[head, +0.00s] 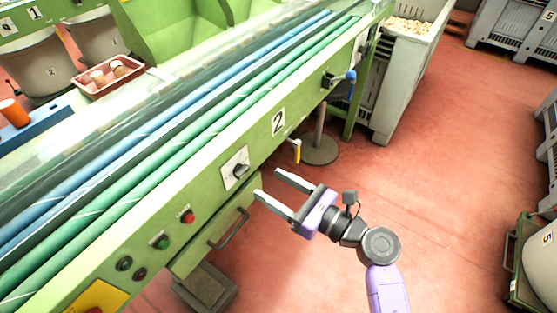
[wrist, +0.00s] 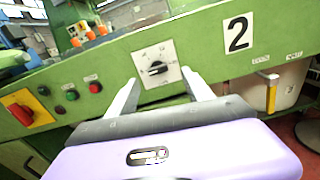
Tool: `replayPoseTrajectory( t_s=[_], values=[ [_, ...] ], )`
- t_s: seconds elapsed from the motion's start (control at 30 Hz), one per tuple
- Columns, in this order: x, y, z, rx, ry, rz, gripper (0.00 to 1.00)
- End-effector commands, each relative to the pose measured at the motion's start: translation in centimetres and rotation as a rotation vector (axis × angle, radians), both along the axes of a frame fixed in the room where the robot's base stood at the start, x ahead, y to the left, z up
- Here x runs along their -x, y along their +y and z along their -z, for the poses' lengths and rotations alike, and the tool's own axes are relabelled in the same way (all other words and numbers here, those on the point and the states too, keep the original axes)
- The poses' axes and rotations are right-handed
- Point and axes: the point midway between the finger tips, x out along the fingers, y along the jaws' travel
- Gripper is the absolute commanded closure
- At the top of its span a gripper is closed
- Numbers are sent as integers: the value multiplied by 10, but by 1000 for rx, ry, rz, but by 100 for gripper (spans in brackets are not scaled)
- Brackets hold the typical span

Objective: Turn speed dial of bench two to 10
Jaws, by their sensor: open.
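The speed dial (head: 240,171) is a dark knob on a white square plate on the green front panel of bench two, just left of the "2" label (head: 278,123). In the wrist view the dial (wrist: 156,68) shows between my fingers, beyond their tips. Its scale marks are too small to read. My gripper (head: 268,186) is open and empty, in front of the panel and a little right of the dial, with its fingers pointing toward the panel. The fingertips appear apart from the knob.
Red and green buttons (head: 162,242) sit left of the dial, by a yellow plate with a red switch (wrist: 21,110). A drawer handle (head: 229,229) sticks out below. A yellow-handled lever (head: 296,151) and a blue-knobbed lever (head: 350,75) project to the right. Red floor on the right is open.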

Motion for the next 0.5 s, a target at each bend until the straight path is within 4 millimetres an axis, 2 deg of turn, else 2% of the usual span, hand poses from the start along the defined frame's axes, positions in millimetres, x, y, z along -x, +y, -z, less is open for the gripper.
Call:
replayPoseTrajectory(
  t_s=[0.23,0.5],
  values=[
    [-1,10,1,62,-63,-20,40],
    [-26,41,1,60,-62,-19,40]
  ],
)
